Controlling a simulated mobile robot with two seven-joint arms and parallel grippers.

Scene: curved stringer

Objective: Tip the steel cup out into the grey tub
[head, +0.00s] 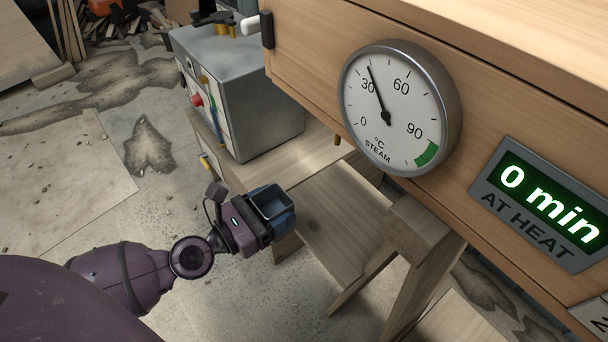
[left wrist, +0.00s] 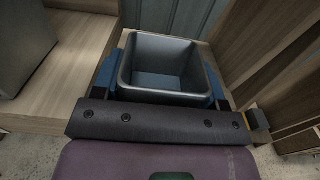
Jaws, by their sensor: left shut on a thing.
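My left gripper (head: 268,213) is shut on a square, open-topped, steel-grey cup (head: 273,203), held with its opening up. In the left wrist view the cup (left wrist: 162,50) sits between my two blue fingers, with its mouth and inner walls in sight. Its floor looks smooth and bluish; I cannot tell if a clear liquid is in it. The cup is beside a low wooden shelf in the head view. I see no separate grey tub in either view. My right gripper is not in view.
A grey control box (head: 240,95) with a red button stands behind on wood. A wooden shelf (head: 340,215) lies right of the cup, with wooden legs near it. A large wooden box carries a steam dial (head: 395,108) reading about 35 and an "0 min" display (head: 545,205).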

